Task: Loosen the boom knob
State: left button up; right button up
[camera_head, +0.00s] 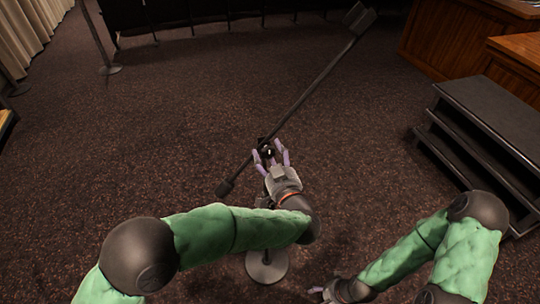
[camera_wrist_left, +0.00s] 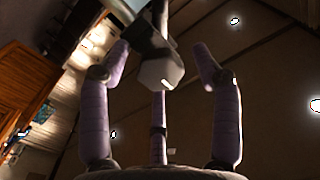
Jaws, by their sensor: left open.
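The microphone boom (camera_head: 318,82) runs diagonally across the head view, from a dark counterweight at lower left to a block-shaped end at upper right. The boom knob (camera_head: 269,152) is a small dark part at the boom's pivot on the stand. My left gripper (camera_head: 271,158) is at the pivot with its purple fingers open around the knob. In the left wrist view the knob (camera_wrist_left: 161,72) shows as a grey faceted piece between the spread fingers; I cannot tell whether any finger touches it. My right gripper (camera_head: 322,292) is low in the head view, away from the stand, its fingers partly hidden.
The stand's round base (camera_head: 267,266) is on the carpet below my left arm. Dark steps (camera_head: 480,135) and wooden furniture (camera_head: 460,40) are at the right. A post on a round foot (camera_head: 110,69) stands at upper left. The carpet between is clear.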

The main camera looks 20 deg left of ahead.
pick_arm(q)
jog(key=c, duration=1.2)
jog(key=shift+o, duration=0.2)
jog(key=shift+n, duration=0.4)
jog(key=n, duration=0.3)
jog(key=n+b, duration=0.1)
jog(key=n, duration=0.2)
jog(key=shift+n, duration=0.3)
jog(key=n+b, duration=0.1)
jog(key=n, duration=0.2)
jog(key=shift+f+n+b, duration=0.1)
jog(key=shift+n+b, duration=0.2)
jog(key=shift+n, duration=0.1)
jog(key=n+b, duration=0.2)
jog(key=n, duration=0.1)
jog(key=shift+n+b, duration=0.65)
jog(key=shift+n, duration=1.05)
